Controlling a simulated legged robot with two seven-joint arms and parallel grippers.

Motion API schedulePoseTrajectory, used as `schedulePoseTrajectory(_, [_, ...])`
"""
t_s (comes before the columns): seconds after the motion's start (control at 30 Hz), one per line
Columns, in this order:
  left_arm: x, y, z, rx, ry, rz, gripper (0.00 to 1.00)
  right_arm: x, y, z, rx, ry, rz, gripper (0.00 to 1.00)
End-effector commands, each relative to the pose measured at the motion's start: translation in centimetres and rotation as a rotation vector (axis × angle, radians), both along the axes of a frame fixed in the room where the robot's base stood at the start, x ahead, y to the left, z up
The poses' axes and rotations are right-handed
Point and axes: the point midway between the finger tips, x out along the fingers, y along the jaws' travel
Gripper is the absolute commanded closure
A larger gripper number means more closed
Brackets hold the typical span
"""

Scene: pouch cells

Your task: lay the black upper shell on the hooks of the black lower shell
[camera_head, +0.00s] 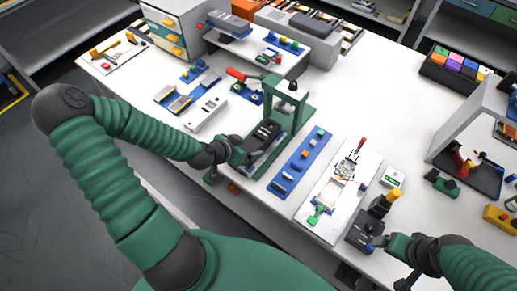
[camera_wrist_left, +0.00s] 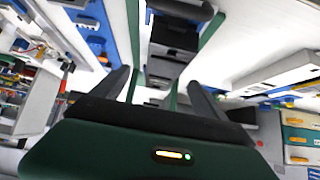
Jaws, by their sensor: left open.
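A black shell-like part (camera_head: 265,131) lies in the green press (camera_head: 290,98) in the head view; I cannot tell whether it is the lower shell, the upper shell or both. My left gripper (camera_head: 240,151) is at the near end of this part, close to it. In the left wrist view my left gripper (camera_wrist_left: 160,92) has its two dark fingers apart, with nothing clearly held. Dark parts (camera_wrist_left: 174,35) lie beyond the fingertips between green rails. The hooks are too small to make out. My right gripper (camera_head: 384,246) is beside a dark block at the lower right; its fingers are unclear.
A blue strip (camera_head: 300,163) with small parts and a white fixture board (camera_head: 338,195) lie right of the press. Blue trays (camera_head: 181,98) and a white bar (camera_head: 205,114) lie to its left. A dark block with a yellow cylinder (camera_head: 378,212) stands near the right gripper.

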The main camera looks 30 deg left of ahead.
Motion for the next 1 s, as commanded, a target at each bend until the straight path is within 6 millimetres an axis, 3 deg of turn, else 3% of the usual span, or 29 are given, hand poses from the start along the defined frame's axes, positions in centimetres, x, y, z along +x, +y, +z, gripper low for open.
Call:
schedulePoseTrajectory(0.4, [4.3, -0.5, -3.9, -0.005, 0.001, 0.002, 0.16, 0.1, 0.0, 0.6, 0.0, -0.002, 0.001, 0.17])
schedulePoseTrajectory(0.67, [4.6, -0.7, -4.1, 0.002, 0.001, 0.002, 0.18, 0.1, 0.0, 0.5, 0.0, -0.002, 0.001, 0.17])
schedulePoseTrajectory(1.0, [4.5, -0.4, -4.2, -0.002, 0.001, 0.002, 0.62, 0.1, 0.0, 0.5, 0.0, -0.002, 0.0, 0.17])
